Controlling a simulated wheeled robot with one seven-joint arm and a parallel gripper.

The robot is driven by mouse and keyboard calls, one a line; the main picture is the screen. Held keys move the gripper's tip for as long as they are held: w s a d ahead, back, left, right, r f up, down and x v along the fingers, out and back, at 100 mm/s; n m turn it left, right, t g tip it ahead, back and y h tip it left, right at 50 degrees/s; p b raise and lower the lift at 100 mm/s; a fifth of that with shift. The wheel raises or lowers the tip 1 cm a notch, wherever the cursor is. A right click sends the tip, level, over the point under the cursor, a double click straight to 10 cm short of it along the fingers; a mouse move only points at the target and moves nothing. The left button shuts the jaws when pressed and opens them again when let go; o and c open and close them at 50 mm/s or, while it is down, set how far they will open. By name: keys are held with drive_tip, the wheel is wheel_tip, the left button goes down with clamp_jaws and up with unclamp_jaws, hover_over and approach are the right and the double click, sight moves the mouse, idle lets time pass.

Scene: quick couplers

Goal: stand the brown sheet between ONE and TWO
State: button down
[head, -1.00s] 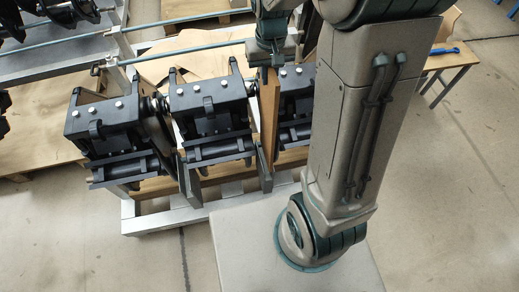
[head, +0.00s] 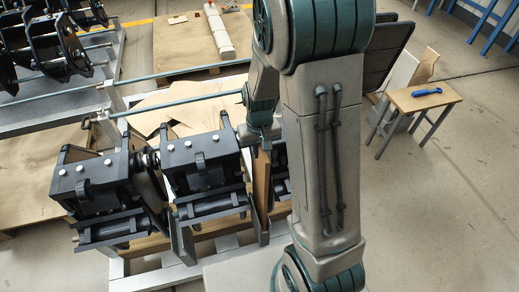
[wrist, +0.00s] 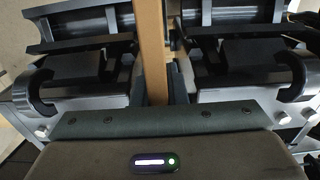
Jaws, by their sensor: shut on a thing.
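The brown sheet (head: 261,182) stands upright as a thin edge in the gap between the middle black coupler (head: 200,165) and the right coupler (head: 281,172), which my arm partly hides. My gripper (head: 264,143) is shut on the sheet's top, about level with the coupler tops. In the wrist view the sheet (wrist: 153,50) runs between a left coupler (wrist: 85,70) and a right coupler (wrist: 240,75), with narrow gaps showing. No ONE or TWO label is readable. The sheet's lower end is partly hidden; I cannot tell whether it rests on the rack.
Another black coupler (head: 95,190) sits at the left of the rack. A teal rail (head: 180,103) runs behind the couplers. Dark plates (head: 180,238) stand at the rack's front.

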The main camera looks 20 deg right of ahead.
drive_tip(key=shift+f, duration=0.2)
drive_tip(key=c, duration=1.5)
unclamp_jaws()
drive_tip(key=shift+o, duration=0.2)
drive_tip(key=shift+r, duration=0.15)
wheel_tip(320, 180, up, 12)
drive_tip(key=shift+s+r+b, duration=0.1)
drive_tip(key=shift+b, duration=0.2)
drive_tip(key=s+r+t, duration=0.3)
drive_tip(key=s+r, duration=0.2)
drive_tip(key=s, duration=0.9)
drive_tip(key=shift+r, duration=0.15)
